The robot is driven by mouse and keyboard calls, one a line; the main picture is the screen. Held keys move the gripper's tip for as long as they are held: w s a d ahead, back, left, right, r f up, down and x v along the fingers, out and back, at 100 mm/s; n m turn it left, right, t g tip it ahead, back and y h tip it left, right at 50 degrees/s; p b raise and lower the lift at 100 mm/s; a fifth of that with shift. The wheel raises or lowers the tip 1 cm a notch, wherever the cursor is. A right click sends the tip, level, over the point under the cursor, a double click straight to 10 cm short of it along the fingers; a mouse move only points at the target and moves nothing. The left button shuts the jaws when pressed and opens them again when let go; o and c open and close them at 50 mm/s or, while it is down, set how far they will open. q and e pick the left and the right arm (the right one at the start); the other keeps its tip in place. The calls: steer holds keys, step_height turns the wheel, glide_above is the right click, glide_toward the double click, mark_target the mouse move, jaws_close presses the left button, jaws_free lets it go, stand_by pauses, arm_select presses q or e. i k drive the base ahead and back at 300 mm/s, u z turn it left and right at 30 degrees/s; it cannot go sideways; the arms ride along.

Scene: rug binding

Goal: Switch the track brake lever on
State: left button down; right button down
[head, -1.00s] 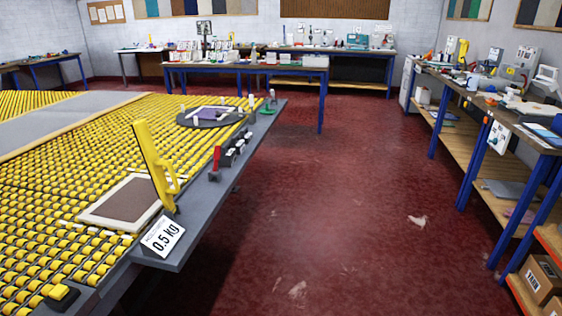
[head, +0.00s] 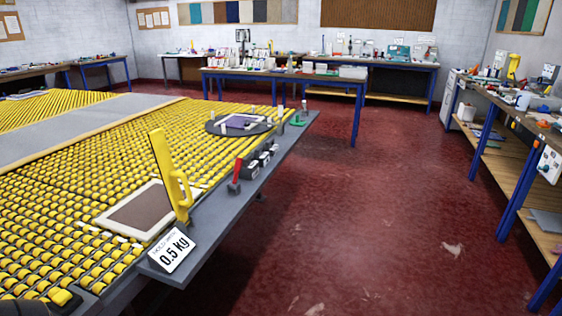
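A small red-handled lever (head: 236,171) stands upright on the grey edge rail of the roller table in the head view. A large yellow lever or handle (head: 166,172) stands beside it, nearer to me and tilted to the left. I cannot read any label naming the track brake on either one. Neither of my grippers shows in this view.
Yellow rollers cover the table (head: 60,215), with a framed brown mat (head: 143,211) and a round dark turntable (head: 218,128) on it. Dark blocks (head: 262,158) sit on the rail.

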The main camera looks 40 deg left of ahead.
mark_target(239, 162)
steer(key=z, duration=0.15)
steer(key=i, duration=2.4)
steer(key=u, duration=1.2)
steer(key=i, duration=1.05)
steer(key=u, duration=1.45)
steer(key=i, duration=0.25)
steer(key=u, duration=0.2)
